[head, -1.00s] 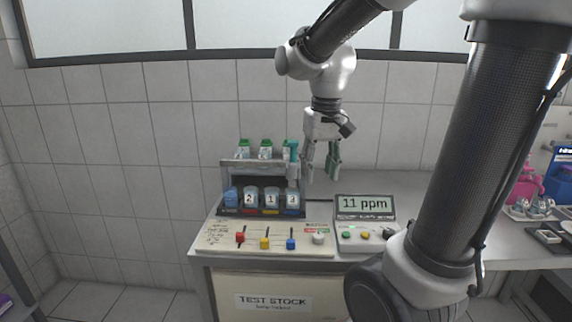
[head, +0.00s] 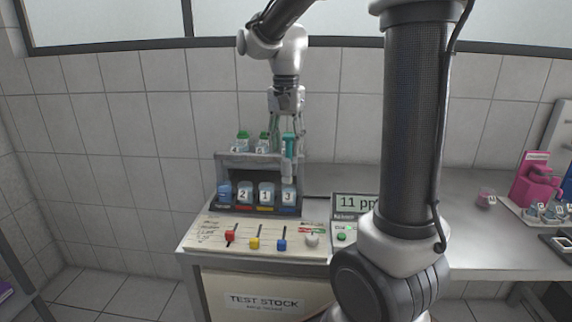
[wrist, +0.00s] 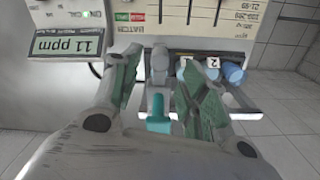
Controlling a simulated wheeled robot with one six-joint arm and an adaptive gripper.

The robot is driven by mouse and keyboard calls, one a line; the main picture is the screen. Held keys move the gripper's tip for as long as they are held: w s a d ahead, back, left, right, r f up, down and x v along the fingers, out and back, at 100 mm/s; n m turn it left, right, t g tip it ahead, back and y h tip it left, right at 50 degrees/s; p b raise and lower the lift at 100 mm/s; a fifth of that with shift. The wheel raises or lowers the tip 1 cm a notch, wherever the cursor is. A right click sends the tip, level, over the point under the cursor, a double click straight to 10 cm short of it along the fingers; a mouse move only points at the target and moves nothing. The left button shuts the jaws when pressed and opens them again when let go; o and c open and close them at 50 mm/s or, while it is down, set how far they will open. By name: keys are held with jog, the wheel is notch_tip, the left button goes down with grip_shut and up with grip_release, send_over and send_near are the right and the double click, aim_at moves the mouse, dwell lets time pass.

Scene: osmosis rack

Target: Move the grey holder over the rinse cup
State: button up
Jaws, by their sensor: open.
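The grey holder (head: 288,171) with a teal top hangs at the right end of the small rack, above the cup marked 3. In the wrist view the holder (wrist: 158,72) and its teal top (wrist: 158,126) lie between my fingers. My gripper (head: 286,133) is open above the rack, its fingers on either side of the teal top; I cannot tell whether they touch it. The rinse cup is probably the blue, unnumbered cup (head: 224,194) at the left end of the row; it also shows in the wrist view (wrist: 233,73).
Cups 2 (head: 243,195), 1 (head: 266,195) and 3 (head: 288,197) stand in the row. Green-capped bottles (head: 243,142) stand on the rack top. In front is a panel with coloured sliders (head: 255,243). A meter (head: 357,203) reading 11 ppm stands to the right, partly behind my arm.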

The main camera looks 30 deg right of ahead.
aim_at(286, 159)
notch_tip(286, 159, down, 6)
jog(key=shift+f, duration=0.2)
grip_shut()
